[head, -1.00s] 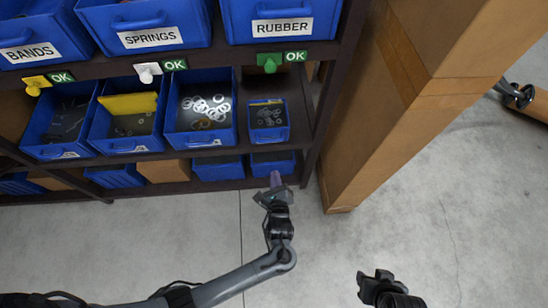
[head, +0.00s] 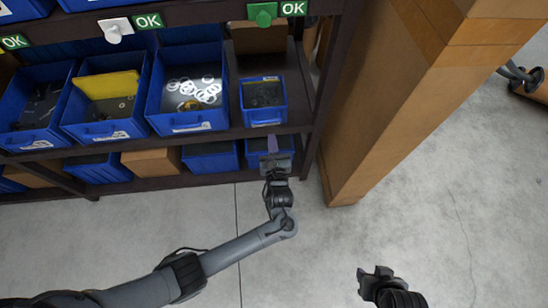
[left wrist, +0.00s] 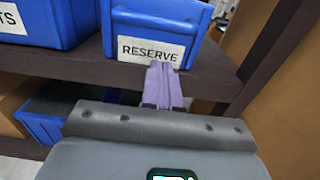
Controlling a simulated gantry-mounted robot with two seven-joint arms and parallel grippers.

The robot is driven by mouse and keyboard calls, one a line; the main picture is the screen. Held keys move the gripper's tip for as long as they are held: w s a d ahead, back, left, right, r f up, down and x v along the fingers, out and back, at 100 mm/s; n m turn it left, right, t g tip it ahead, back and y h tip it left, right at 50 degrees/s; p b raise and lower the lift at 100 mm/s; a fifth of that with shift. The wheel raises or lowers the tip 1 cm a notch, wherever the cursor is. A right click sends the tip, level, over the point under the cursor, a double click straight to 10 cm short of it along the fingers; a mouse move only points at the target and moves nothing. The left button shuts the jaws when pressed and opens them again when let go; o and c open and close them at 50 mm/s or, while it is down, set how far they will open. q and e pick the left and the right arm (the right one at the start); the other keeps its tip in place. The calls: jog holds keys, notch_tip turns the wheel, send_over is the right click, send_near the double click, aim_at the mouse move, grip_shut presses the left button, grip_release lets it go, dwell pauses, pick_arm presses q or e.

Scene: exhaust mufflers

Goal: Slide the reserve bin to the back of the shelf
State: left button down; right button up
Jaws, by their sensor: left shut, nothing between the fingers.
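The reserve bin (head: 263,98) is a small blue bin with dark small parts inside. It stands upright on the middle shelf (head: 300,119), near the front edge, with empty shelf behind it. In the left wrist view the bin (left wrist: 160,22) shows its white RESERVE label. My left gripper (head: 272,144) is shut and empty, just in front of the bin, pointing at it. Its purple fingertips (left wrist: 161,70) overlap the label's lower edge in the left wrist view. I cannot tell whether they touch. My right gripper (head: 376,277) hangs over the floor, away from the shelf; its jaws are unclear.
A larger blue bin of white rings (head: 192,92) stands left of the reserve bin. A shelf post (head: 322,85) and a tall cardboard box (head: 375,105) are on the right. A cardboard box (head: 258,38) sits at the shelf's back.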

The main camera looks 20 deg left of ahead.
aim_at(270, 128)
pick_arm(q)
jog(key=shift+b+x, duration=1.5)
jog(key=shift+x, duration=1.2)
pick_arm(e)
notch_tip(270, 128, down, 4)
jog(key=shift+r, duration=0.1)
jog(key=shift+d+r, duration=0.1)
